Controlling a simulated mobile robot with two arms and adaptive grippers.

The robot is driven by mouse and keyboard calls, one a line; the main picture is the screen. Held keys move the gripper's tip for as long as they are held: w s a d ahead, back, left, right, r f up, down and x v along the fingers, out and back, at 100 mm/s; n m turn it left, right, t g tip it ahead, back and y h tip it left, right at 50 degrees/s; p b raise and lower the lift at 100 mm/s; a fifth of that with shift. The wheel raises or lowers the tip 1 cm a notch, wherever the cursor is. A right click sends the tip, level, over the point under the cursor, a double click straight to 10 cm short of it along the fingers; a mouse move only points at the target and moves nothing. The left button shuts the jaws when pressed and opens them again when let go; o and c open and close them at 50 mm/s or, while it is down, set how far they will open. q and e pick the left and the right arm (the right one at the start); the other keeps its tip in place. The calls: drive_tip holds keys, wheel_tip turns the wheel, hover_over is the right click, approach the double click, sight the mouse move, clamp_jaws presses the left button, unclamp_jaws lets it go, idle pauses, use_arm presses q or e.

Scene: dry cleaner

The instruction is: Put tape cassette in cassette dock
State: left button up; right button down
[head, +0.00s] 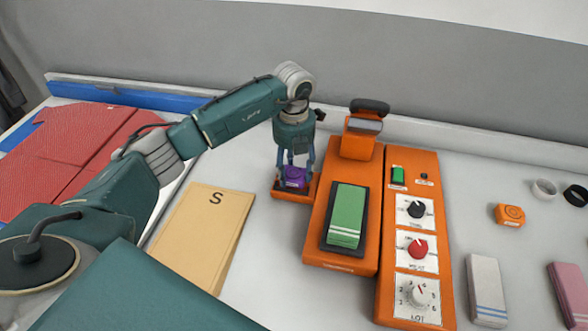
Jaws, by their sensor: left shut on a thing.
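A small purple tape cassette (295,178) is between the fingers of my left gripper (296,165), which points straight down and is shut on it. The cassette is at the small orange cassette dock (287,196) on the left side of the orange machine. The dock's rim shows around and below the cassette. The fingers hide part of the cassette, so I cannot tell whether it is fully seated. My right gripper is not in view.
The orange machine (316,245) holds a green striped block (347,215), beside a panel with dials (418,250). A tan folder (200,235) lies left. An orange cassette-like piece (510,214), a grey block (487,288) and a pink block (570,292) are right.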

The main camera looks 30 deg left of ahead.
sight(294, 173)
use_arm(q)
drive_tip(key=shift+f, duration=0.1)
drive_tip(key=o, duration=1.2)
drive_tip(key=shift+c, duration=0.2)
drive_tip(key=shift+r, duration=0.4)
wheel_tip(294, 173, up, 12)
drive_tip(key=b, duration=0.3)
drive_tip(key=shift+f+b, duration=0.25)
drive_tip(key=shift+b, duration=0.05)
